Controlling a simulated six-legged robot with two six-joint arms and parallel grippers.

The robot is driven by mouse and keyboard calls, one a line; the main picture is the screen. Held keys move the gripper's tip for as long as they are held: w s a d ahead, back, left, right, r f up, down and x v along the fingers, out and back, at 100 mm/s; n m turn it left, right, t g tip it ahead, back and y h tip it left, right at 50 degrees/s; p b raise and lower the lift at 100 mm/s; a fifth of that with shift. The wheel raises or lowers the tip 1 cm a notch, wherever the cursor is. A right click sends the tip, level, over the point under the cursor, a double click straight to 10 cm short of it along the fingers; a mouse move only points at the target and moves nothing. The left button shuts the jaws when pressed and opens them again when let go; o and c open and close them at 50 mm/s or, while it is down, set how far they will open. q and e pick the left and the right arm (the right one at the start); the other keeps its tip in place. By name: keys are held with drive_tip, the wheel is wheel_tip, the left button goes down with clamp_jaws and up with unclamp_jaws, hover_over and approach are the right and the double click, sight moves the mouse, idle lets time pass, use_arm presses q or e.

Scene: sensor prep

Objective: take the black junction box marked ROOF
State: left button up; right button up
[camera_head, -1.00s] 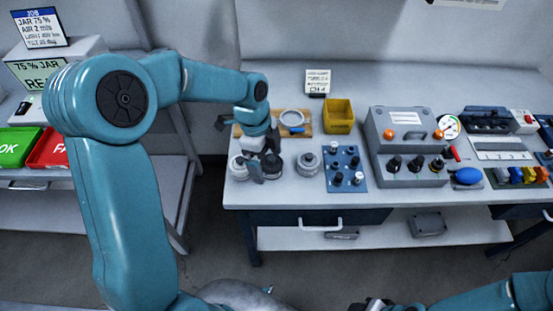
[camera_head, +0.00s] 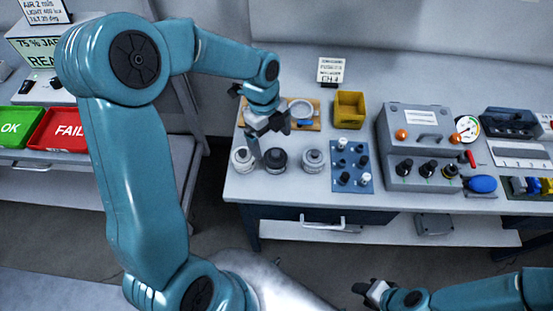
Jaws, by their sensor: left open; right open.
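No marking ROOF is readable anywhere in the head view, so I cannot tell for sure which thing is the junction box. A round black unit (camera_head: 275,160) stands on the bench between a pale round unit (camera_head: 242,160) and a grey round unit (camera_head: 313,161). My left gripper (camera_head: 270,133) is open and empty, just above and behind the black unit, and seems apart from it. It partly hides a wooden board (camera_head: 310,125) with a ring on it. My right gripper (camera_head: 370,291) is open at the bottom, low in front of the bench.
A blue plate with knobs (camera_head: 350,180), a yellow bin (camera_head: 349,110) and a grey test unit (camera_head: 425,185) stand to the right. A grey box (camera_head: 433,224) lies on the lower shelf (camera_head: 385,233). Green (camera_head: 14,127) and red (camera_head: 62,130) trays are on the left table.

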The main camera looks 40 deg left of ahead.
sight(275, 152)
use_arm(q)
drive_tip(key=shift+s+d+f, duration=0.15)
drive_tip(key=shift+d+f, duration=0.05)
drive_tip(key=shift+f, duration=0.35)
drive_tip(key=shift+s+d+f, duration=0.1)
drive_tip(key=shift+d+f, duration=0.1)
drive_tip(key=shift+f, duration=0.35)
drive_tip(key=f, duration=0.5)
drive_tip(key=shift+w+d+p, duration=0.15)
drive_tip(key=shift+d+p, duration=0.25)
drive_tip(key=shift+w, duration=0.1)
drive_tip(key=c, duration=1.2)
